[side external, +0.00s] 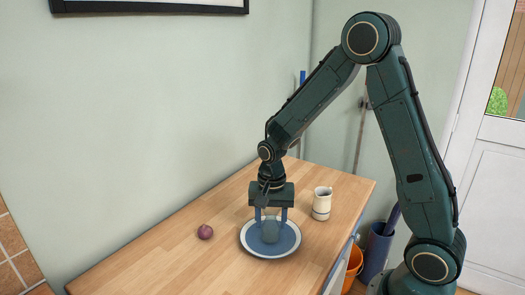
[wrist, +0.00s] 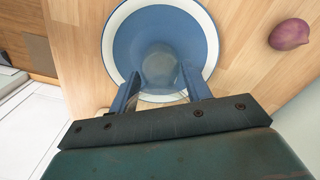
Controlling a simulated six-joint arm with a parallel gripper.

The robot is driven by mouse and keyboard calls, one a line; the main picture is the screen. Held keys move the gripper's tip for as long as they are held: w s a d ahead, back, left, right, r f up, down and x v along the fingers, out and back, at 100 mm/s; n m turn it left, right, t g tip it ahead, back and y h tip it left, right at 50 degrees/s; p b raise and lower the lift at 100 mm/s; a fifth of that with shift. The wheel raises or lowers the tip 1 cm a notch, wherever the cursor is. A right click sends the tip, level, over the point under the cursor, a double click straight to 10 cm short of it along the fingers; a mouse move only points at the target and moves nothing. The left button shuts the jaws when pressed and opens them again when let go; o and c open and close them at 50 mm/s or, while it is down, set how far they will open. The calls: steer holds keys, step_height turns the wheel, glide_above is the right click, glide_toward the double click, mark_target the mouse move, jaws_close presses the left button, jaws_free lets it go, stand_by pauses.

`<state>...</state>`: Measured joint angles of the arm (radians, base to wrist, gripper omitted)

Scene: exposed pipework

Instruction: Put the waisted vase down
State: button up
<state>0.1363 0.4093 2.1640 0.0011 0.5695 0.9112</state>
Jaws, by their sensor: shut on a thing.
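The waisted vase (side external: 270,232) is a small grey-blue piece held upright between the blue fingers of my gripper (side external: 270,217). It is over the blue plate with a pale rim (side external: 248,247). My gripper is shut on the vase. I cannot tell whether the vase's base touches the plate.
A purple onion (side external: 205,232) lies on the wooden worktop (side external: 150,262) left of the plate; it also shows in the wrist view (wrist: 289,34). A cream jug (side external: 322,204) stands right of the plate. An orange bucket (side external: 354,262) is below the worktop's right edge.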

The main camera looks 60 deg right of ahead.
steer(key=shift+f, duration=0.15)
steer(key=o, duration=1.1)
steer(key=shift+c, duration=0.2)
step_height(320, 180, up, 12)
steer(key=shift+r, duration=0.2)
stand_by(0.4)
